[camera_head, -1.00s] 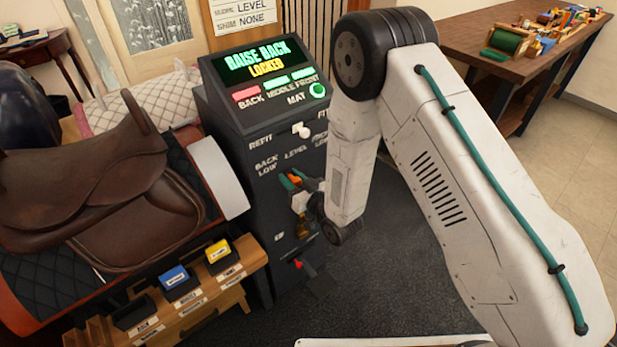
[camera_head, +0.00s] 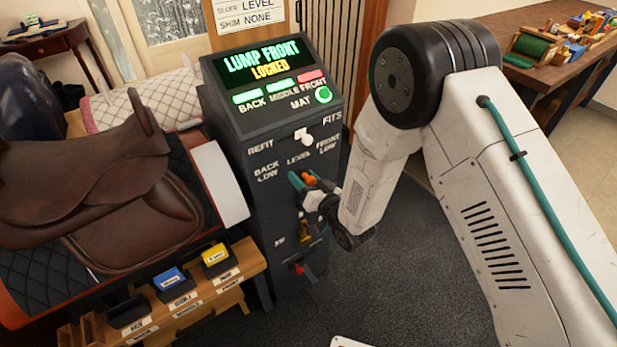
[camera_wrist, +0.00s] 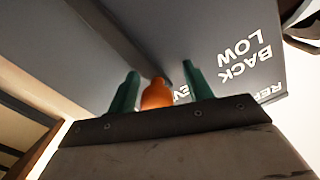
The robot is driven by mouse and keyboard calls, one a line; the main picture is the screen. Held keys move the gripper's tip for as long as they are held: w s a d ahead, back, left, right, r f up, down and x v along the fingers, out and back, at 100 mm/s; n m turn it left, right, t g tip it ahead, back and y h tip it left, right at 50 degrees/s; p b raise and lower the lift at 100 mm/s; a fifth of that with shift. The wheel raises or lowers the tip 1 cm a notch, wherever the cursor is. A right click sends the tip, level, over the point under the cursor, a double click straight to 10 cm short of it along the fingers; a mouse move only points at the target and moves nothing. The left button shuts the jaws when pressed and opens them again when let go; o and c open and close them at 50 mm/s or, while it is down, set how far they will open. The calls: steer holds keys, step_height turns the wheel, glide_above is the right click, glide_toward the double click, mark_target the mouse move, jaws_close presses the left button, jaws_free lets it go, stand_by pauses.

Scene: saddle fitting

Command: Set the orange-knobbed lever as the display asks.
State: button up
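The orange-knobbed lever (camera_head: 309,179) is on the front of the dark console (camera_head: 280,225), below the LEVEL and FRONT LOW labels. My gripper (camera_head: 307,186) is at the lever. In the wrist view its two green fingers (camera_wrist: 160,86) stand apart on either side of the orange knob (camera_wrist: 157,94). A narrow gap shows between the knob and the right finger; the left finger is close against or beside it. The display (camera_head: 268,63) reads LUMP FRONT, LOCKED. The BACK and MIDDLE lamps are green and the FRONT lamp (camera_head: 311,77) is red.
A white-knobbed switch (camera_head: 303,136) sits between REFIT and FITS, above the lever. A red-handled control (camera_head: 299,268) is low on the console. The saddle (camera_head: 110,190) stands left, with a wooden rack of bins (camera_head: 185,305) before it. A card (camera_head: 249,14) reads LEVEL and NONE.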

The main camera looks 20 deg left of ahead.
steer(key=shift+w+d, duration=0.15)
steer(key=shift+d, duration=0.05)
steer(key=shift+d, duration=0.2)
steer(key=v, duration=0.7)
steer(key=shift+s, duration=0.3)
